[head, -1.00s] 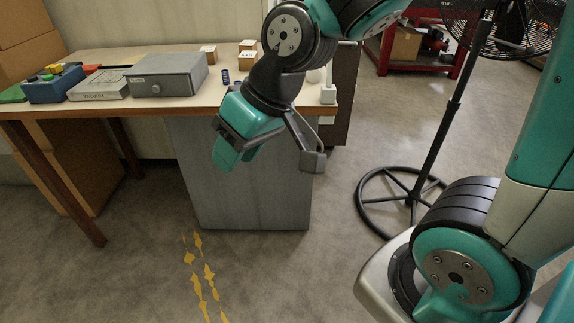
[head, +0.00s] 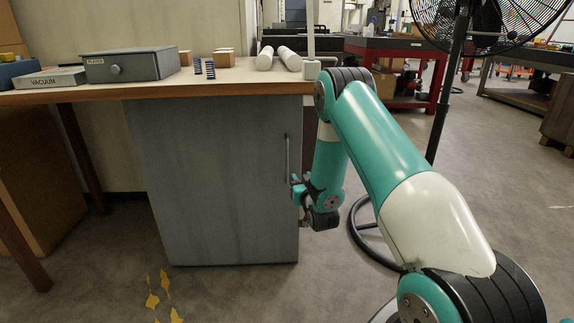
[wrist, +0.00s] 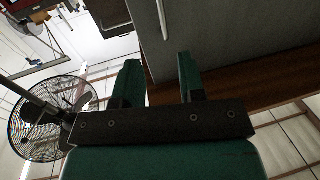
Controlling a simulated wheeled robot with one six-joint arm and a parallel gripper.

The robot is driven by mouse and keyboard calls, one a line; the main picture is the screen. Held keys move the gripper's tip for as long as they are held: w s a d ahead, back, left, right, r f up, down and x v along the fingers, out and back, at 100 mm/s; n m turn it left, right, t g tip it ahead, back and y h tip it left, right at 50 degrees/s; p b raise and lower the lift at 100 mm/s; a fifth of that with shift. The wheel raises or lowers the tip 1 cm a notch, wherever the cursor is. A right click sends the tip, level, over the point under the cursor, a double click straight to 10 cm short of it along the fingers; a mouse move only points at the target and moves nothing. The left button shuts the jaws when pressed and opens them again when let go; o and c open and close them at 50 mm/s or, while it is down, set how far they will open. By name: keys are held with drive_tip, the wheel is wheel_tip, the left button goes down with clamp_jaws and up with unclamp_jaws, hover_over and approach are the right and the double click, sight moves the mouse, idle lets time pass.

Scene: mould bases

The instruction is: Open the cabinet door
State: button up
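The grey cabinet (head: 205,185) stands under the table, and its door looks shut. Its thin upright bar handle (head: 287,158) is near the right edge of the door. In the wrist view the handle (wrist: 162,15) shows as a pale bar beyond my fingertips, roughly in line with the gap between them. My gripper (wrist: 158,70) is open, with nothing between the fingers. In the head view my gripper (head: 296,188) is beside the lower end of the handle. Whether it touches the handle or door cannot be told.
On the tabletop (head: 235,83) are a grey drawer box (head: 130,66), a flat box marked VACUUM (head: 45,80), small wooden blocks, blue springs and white rolls (head: 289,58). A stand fan (head: 480,20) is at the right.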

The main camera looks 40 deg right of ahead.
sight(287, 157)
drive_tip(key=shift+b+x, duration=0.5)
drive_tip(key=shift+x, duration=7.8)
drive_tip(key=shift+r, duration=0.1)
clamp_jaws()
